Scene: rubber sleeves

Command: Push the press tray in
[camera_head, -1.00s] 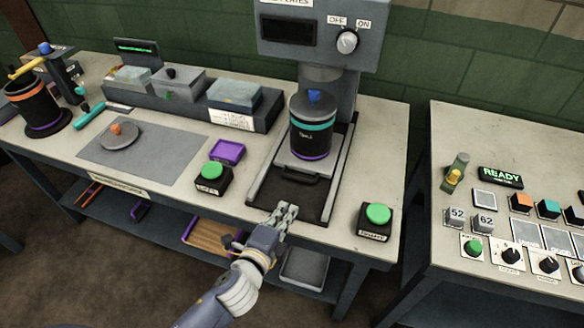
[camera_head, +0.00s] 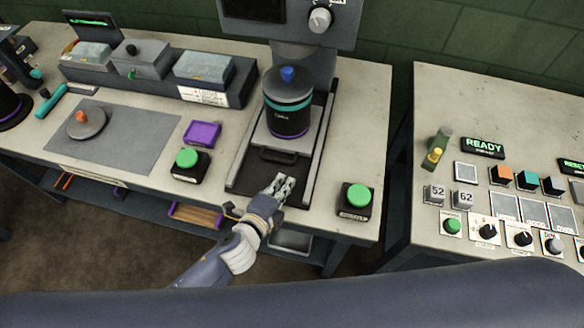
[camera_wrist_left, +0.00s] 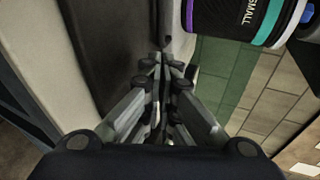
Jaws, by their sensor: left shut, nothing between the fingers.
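The tray's dark handle (camera_head: 277,157) faces the front. My left gripper (camera_head: 286,180) is shut and empty, over the front of the rail bed, a little in front of the handle. In the left wrist view, the shut fingers (camera_wrist_left: 160,75) point toward the tray's edge, with the canister at upper right. Contact with the tray cannot be told. My right gripper is out of view.
Green buttons stand left (camera_head: 188,162) and right (camera_head: 355,199) of the rails. A purple tray (camera_head: 202,132) and a grey mat (camera_head: 128,145) with a round lid (camera_head: 86,122) lie further left. A control table (camera_head: 490,150) stands at right, beyond a gap.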

